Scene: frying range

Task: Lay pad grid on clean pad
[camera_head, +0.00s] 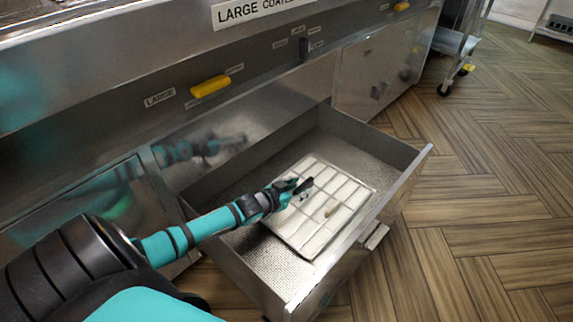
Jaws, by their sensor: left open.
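The pad grid (345,185) is a light metal wire rack with square openings. It lies flat over the clean pad (312,246), a pale sheet in the open drawer. The grid and pad overlap closely, so the gap between them cannot be told. My left gripper (305,189) reaches in from the left, with its dark fingers open over the left-middle part of the grid. Whether a fingertip touches the grid is unclear. My right gripper is not in view.
The open steel drawer (405,178) has raised walls and a perforated floor around the pad. Yellow handles (210,86) stick out from the fryer front above. A wheeled cart (455,45) stands at the back right. The wooden floor at right is clear.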

